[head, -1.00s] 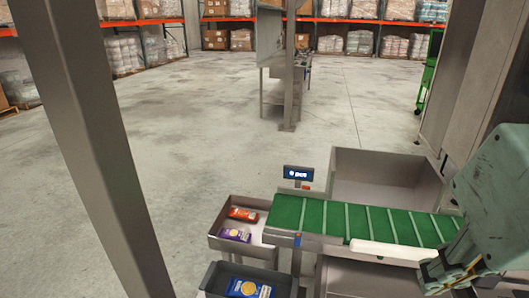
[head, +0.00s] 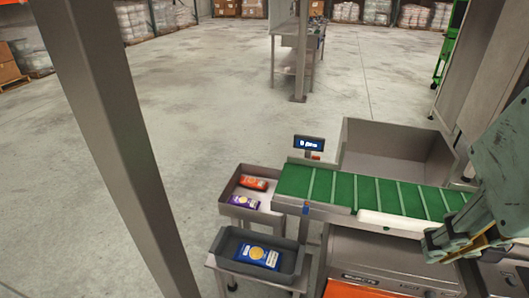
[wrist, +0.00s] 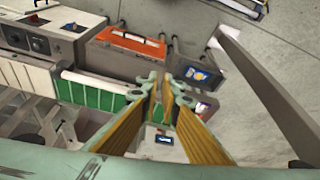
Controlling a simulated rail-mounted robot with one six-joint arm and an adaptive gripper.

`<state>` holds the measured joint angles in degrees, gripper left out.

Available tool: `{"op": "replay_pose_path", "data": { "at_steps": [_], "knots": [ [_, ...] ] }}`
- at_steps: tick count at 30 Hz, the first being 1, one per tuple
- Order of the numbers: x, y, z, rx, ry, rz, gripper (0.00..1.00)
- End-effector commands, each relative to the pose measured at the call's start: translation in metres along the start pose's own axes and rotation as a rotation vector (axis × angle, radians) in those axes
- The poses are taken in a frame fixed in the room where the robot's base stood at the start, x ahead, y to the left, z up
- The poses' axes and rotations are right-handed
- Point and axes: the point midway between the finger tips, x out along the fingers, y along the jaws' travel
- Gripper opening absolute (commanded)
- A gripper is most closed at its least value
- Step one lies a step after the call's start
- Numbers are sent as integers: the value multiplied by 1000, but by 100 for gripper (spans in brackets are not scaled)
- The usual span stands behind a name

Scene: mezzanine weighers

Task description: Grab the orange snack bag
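The orange snack bag (head: 254,183) lies in a grey metal tray (head: 226,189) left of the green conveyor in the head view. A purple bag (head: 244,201) lies just in front of it in the same tray. My gripper (head: 455,244) is at the right, over the conveyor's near side, far from the orange bag. In the wrist view my gripper (wrist: 167,86) shows two fingers with a gap between the tips and nothing held. The purple bag shows there beside the right finger (wrist: 203,107).
A dark bin (head: 228,245) holding a blue bag (head: 258,256) stands in front of the tray. A grey post (head: 110,140) stands at the left.

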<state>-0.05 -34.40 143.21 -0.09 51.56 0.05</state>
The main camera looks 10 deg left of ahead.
Motion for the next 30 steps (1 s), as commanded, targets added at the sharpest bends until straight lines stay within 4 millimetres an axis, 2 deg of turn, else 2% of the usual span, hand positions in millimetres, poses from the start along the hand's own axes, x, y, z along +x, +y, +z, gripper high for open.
{"op": "replay_pose_path", "data": {
  "at_steps": [1,11,23,30],
  "knots": [
    [0,0,0,0,0,0,10],
    [0,0,0,0,0,0,40],
    [0,0,-2,-3,-1,0,41],
    [-1,0,-20,-33,-10,-1,41]
  ]
}}
